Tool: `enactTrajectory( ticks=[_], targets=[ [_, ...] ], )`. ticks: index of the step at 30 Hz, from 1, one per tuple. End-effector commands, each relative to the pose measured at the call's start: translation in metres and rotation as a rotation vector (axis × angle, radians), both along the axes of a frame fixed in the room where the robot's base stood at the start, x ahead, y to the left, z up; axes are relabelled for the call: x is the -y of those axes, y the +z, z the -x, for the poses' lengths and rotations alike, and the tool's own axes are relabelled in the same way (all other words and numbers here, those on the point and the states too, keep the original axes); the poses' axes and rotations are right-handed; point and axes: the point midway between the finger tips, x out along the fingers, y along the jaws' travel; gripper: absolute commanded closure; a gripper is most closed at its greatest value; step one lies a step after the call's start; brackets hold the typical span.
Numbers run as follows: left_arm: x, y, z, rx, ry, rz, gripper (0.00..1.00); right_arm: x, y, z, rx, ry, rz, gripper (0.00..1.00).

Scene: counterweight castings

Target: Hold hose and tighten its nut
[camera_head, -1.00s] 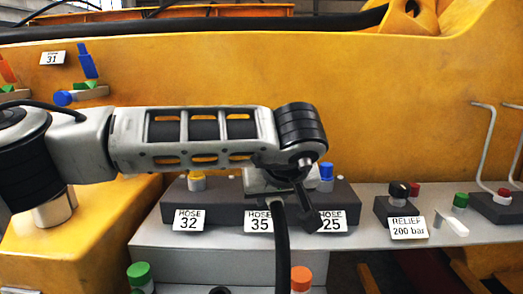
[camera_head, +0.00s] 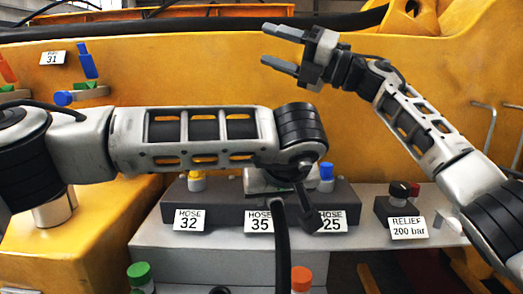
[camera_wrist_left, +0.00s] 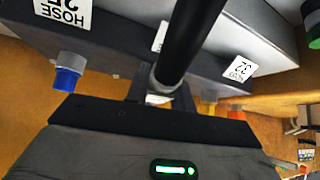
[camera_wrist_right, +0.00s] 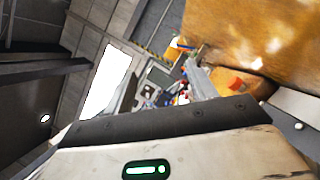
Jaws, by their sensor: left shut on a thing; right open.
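The black hose (camera_head: 282,250) hangs down in front of the manifold block, by the label HOSE 35 (camera_head: 258,221). My left gripper (camera_head: 290,192) is shut on the hose at its upper end, in front of the block. In the left wrist view the hose (camera_wrist_left: 190,40) runs up the picture from between the jaws, with a pale metal collar (camera_wrist_left: 163,84) at its end. The nut cannot be made out clearly. My right gripper (camera_head: 270,46) is open and empty, up and away from the hose, in front of the yellow boom.
The dark block (camera_head: 225,195) carries labels HOSE 32 and HOSE 25, a yellow fitting (camera_head: 196,181) and a blue one (camera_head: 326,172). A RELIEF 200 bar unit (camera_head: 400,205) stands to the right. Green (camera_head: 139,273) and orange (camera_head: 301,279) caps are below.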

Motion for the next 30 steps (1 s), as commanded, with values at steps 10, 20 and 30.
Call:
enactTrajectory(
  ticks=[10,20,30],
  targets=[
    [-0.001,0.000,0.000,0.000,0.002,-0.001,0.98,-0.063,-0.089,0.041,-0.070,-0.054,1.233,0.43],
    [0.000,0.000,0.000,0.000,0.001,0.000,0.98,-0.011,-0.094,0.046,-0.263,-0.285,1.600,0.43],
    [0.000,0.000,0.000,0.000,0.001,0.001,0.98,-0.020,-0.151,0.025,-0.265,-0.279,1.599,0.43]
  ],
)
